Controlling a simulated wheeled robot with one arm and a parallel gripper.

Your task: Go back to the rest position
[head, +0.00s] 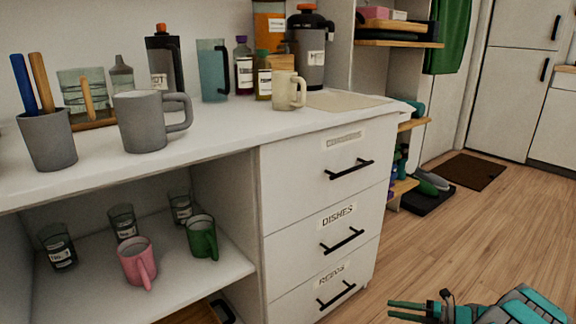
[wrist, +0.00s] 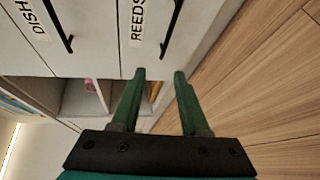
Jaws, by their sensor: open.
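My gripper (head: 408,311) shows at the bottom right of the head view, low in front of the drawer unit and over the wood floor. In the wrist view its two green fingers (wrist: 158,78) stand apart with nothing between them. The drawer unit (head: 285,215) has black handles and labels, one reading DISHES. In the wrist view the drawer fronts (wrist: 100,30) appear beyond the fingertips, turned on their side. I cannot tell the exact gap between the fingers and the drawers.
The white counter (head: 215,128) holds a large grey mug (head: 140,125), a cream mug (head: 284,92), a grey pen cup (head: 48,142) and several bottles. The shelf below holds a pink mug (head: 137,262), a green mug (head: 201,238) and glasses.

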